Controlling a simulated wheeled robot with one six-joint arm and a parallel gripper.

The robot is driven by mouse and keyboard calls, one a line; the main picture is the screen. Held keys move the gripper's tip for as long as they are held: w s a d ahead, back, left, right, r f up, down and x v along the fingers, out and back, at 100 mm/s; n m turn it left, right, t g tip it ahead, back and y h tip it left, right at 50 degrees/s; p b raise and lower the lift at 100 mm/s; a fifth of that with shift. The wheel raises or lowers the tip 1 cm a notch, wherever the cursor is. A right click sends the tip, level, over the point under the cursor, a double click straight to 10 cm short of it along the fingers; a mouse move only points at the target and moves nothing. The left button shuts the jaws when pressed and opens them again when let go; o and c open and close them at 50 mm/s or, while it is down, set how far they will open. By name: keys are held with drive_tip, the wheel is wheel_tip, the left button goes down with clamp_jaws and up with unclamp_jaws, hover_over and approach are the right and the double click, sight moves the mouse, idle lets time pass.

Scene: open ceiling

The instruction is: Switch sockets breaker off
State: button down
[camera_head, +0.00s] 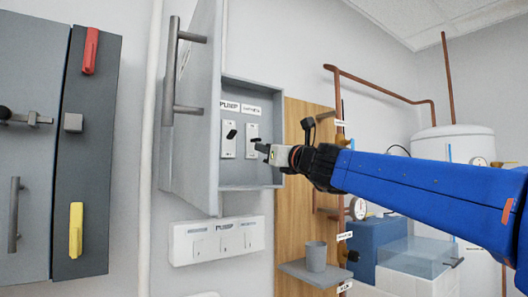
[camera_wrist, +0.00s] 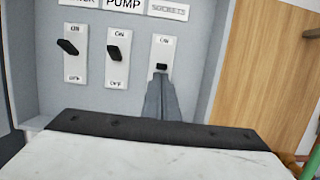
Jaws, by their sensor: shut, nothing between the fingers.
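The sockets breaker (camera_wrist: 162,53) is the rightmost of three white switch plates in the wrist view, under the SOCKETS label (camera_wrist: 167,10). Its short black lever (camera_wrist: 161,67) shows below the ON mark; the lower plate and its OFF mark are hidden by my fingers. My gripper (camera_wrist: 160,84) is shut and empty, its tips right at the lever's lower edge; I cannot tell if they touch. In the head view my gripper (camera_head: 262,149) reaches into the open grey breaker box (camera_head: 235,90) from the right, in front of the sockets plate (camera_head: 252,131).
The pump breaker (camera_wrist: 117,70) and another breaker (camera_wrist: 75,62) sit to the left, levers towards ON. The box door (camera_head: 195,90) stands open at left. A white labelled panel (camera_head: 216,242) is below. A wooden board (camera_head: 296,200) and a shelf with a grey cup (camera_head: 316,256) are right.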

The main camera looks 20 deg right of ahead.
drive_tip(key=shift+s+r, duration=0.15)
drive_tip(key=shift+r, duration=0.25)
drive_tip(key=shift+s+d+r, duration=0.1)
drive_tip(key=shift+s+r, duration=0.1)
drive_tip(key=shift+r, duration=0.6)
drive_tip(key=shift+s+d+r, duration=0.1)
drive_tip(key=shift+s+r, duration=0.05)
drive_tip(key=shift+r, duration=0.75)
drive_tip(key=shift+w, duration=0.15)
idle(0.8)
wheel_tip(320, 180, down, 6)
drive_tip(key=s+d, duration=0.3)
drive_tip(key=s, duration=0.7)
drive_tip(key=shift+f, duration=0.2)
